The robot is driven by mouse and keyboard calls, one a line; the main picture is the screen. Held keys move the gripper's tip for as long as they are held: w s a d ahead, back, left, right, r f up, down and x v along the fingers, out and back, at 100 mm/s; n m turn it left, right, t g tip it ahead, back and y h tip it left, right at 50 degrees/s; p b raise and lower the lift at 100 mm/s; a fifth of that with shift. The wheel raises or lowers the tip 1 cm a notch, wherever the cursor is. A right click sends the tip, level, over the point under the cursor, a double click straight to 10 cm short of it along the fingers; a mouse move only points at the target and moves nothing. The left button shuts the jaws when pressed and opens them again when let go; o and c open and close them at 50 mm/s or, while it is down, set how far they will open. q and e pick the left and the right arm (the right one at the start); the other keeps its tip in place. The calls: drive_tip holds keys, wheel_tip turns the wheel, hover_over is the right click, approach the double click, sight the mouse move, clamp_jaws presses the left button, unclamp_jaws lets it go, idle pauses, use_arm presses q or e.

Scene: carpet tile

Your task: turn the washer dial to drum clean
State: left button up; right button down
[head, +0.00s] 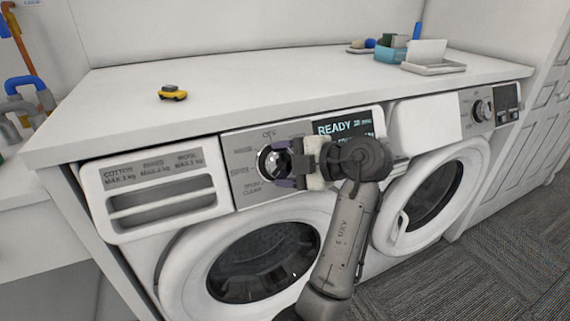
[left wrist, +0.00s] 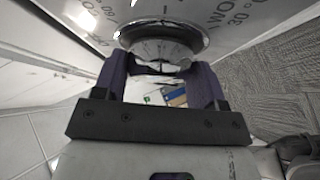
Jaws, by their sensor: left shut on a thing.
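The washer dial (head: 268,161) is a dark, round knob with a silver ring on the left machine's grey panel. Printed labels surround it, with OFF at the top and a small drum clean label (head: 252,188) at the lower left. My left gripper (head: 286,164) reaches in from the right side of the dial and is shut on it. In the left wrist view the purple fingers (left wrist: 160,68) sit on either side of the silver dial (left wrist: 160,38). The fingers partly hide the knob, and I cannot tell which label it points at. My right gripper is not in view.
The display (head: 340,127) right of the dial reads READY, partly hidden by my gripper. A detergent drawer (head: 160,187) is at the left. A second machine with its own dial (head: 482,110) stands at the right. A yellow toy-like object (head: 172,92) lies on the mostly clear countertop (head: 250,85).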

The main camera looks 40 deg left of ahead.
use_arm(q)
drive_tip(key=shift+r+n+h, duration=0.1)
drive_tip(key=shift+n+h, duration=0.2)
drive_tip(key=shift+n, duration=0.2)
idle(0.3)
drive_tip(key=o, duration=0.9)
